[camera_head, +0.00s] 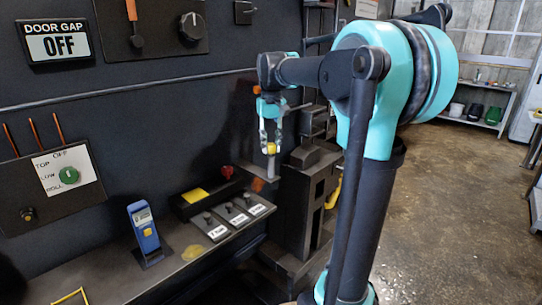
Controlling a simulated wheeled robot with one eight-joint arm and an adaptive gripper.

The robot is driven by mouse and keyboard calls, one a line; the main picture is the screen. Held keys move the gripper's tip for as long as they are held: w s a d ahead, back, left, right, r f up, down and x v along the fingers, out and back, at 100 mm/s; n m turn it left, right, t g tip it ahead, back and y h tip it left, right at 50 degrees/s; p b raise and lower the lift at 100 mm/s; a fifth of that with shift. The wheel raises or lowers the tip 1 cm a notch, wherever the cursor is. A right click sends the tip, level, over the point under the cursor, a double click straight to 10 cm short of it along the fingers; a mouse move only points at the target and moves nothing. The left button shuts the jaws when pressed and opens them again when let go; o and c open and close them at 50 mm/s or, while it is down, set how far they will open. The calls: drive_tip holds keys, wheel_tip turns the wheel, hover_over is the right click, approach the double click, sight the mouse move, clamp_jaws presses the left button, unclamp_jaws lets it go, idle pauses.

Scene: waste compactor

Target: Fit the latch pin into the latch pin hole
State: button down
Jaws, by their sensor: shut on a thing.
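My gripper (271,142) hangs pointing down near the middle of the view, at the end of my teal and black arm. It is shut on a small upright piece with a yellow band, which looks like the latch pin (271,168). The pin points down from the fingertips, in front of the black machine and left of a dark stepped block (305,190). Its lower end is close to a dark surface there; I cannot tell whether they touch. I cannot make out the latch pin hole at this size.
A shelf holds a blue handheld device (146,236), a yellow item (194,196) and a panel of labelled switches (231,214). A red knob (227,172) sits left of the pin. Open floor (450,200) lies right.

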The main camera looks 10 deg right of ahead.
wheel_tip(320, 180, up, 10)
drive_tip(key=shift+r, duration=0.25)
idle(1.5)
